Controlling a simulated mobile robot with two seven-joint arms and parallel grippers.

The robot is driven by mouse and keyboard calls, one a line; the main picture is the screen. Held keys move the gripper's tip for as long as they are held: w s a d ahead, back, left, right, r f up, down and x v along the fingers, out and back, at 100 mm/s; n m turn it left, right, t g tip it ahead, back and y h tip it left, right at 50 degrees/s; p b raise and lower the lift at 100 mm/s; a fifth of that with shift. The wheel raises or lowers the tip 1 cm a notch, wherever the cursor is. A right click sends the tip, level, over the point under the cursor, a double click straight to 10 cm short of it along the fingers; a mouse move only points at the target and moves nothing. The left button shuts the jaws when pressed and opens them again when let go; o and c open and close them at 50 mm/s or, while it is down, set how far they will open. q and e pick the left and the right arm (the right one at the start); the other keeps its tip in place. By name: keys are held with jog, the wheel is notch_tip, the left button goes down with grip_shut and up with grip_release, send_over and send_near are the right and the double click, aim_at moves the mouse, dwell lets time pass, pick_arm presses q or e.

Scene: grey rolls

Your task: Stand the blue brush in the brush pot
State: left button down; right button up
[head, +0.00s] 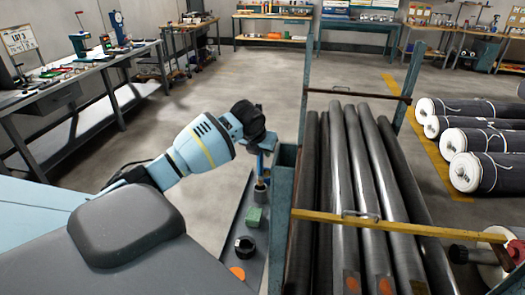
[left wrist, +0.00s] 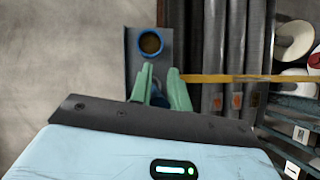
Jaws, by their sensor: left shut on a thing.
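My left gripper (head: 264,144) is shut on the blue brush (head: 262,164), which hangs upright below the fingers. Its green fingers (left wrist: 162,88) also show in the left wrist view, where the brush is hard to make out. A round pot with a blue rim (left wrist: 150,43) and a brown inside stands at the far end of a narrow dark board. In the head view this pot (head: 260,188) is directly below the brush. I cannot tell whether the brush's lower end is inside it or just above. My right gripper is not in view.
The narrow board (head: 233,240) also holds a green block (head: 254,217), a black ring-shaped thing (head: 244,247) and an orange disc (head: 238,272). A rack post (head: 283,175) and dark rolls (head: 345,185) stand close on the right. Open floor (head: 225,105) lies to the left.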

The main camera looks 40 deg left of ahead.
aim_at(262, 167)
pick_arm(q)
jog(key=shift+r, duration=0.1)
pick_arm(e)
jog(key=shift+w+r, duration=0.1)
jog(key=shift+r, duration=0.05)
pick_arm(q)
jog(key=shift+f, duration=0.2)
jog(key=shift+f, duration=0.35)
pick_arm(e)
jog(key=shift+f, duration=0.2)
pick_arm(q)
jog(key=shift+f, duration=0.5)
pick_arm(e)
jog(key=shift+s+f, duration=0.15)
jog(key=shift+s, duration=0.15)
pick_arm(q)
jog(key=shift+f+b, duration=0.7)
jog(key=shift+f, duration=1.65)
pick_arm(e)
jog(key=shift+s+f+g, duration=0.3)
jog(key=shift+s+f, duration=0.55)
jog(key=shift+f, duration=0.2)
pick_arm(q)
jog(key=c, duration=1.3)
grip_release()
jog(key=shift+o, duration=0.2)
